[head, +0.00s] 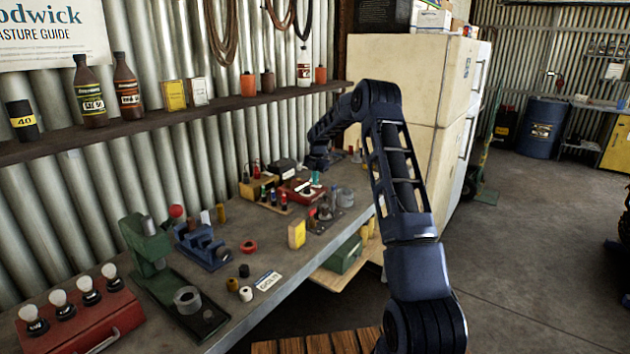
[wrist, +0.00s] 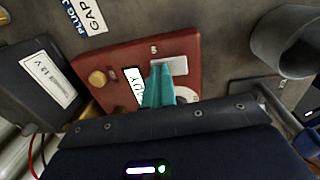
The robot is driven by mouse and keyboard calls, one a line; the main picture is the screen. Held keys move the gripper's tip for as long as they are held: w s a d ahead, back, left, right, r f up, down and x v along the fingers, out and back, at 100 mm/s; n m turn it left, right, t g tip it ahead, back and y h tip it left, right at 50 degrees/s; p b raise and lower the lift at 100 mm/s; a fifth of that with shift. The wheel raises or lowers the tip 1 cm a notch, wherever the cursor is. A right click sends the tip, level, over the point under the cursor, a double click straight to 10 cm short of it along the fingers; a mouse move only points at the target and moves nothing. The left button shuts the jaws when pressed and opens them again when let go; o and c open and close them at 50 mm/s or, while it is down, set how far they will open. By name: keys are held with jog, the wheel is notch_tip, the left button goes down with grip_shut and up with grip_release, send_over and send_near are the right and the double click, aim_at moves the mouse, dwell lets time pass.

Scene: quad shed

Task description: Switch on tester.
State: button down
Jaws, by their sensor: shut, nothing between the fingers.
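The tester appears to be a red box (wrist: 118,60) lying under my gripper in the wrist view. It has a brass knob at its left, a white label, a pale plate near its right edge, and a round pale part partly hidden by my fingers. The red box also shows on the bench in the head view (head: 291,186). My gripper (wrist: 160,68) is shut and empty, its teal fingertips over the box beside the pale plate. I cannot tell whether they touch it. The switch cannot be made out. My gripper also shows in the head view (head: 316,177).
A dark 12 V box (wrist: 40,85) stands close left of the red box, and a grey cylinder (wrist: 290,40) stands to its right. On the bench (head: 235,300) are a green press (head: 147,245), a blue vise (head: 200,245) and a yellow box (head: 296,234).

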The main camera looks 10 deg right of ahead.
aim_at(319, 186)
jog(key=shift+s+d, duration=0.55)
jog(key=shift+s, duration=0.05)
notch_tip(319, 186, up, 14)
jog(key=s+d, duration=0.1)
jog(key=shift+s+d, duration=0.15)
dwell(0.4)
jog(key=shift+w+a+r, duration=0.1)
jog(key=shift+w+a, duration=0.4)
jog(key=f, duration=0.4)
jog(key=w+a+f, duration=0.1)
jog(key=f, duration=0.9)
jog(key=shift+w+a, duration=0.15)
jog(key=shift+a, duration=0.05)
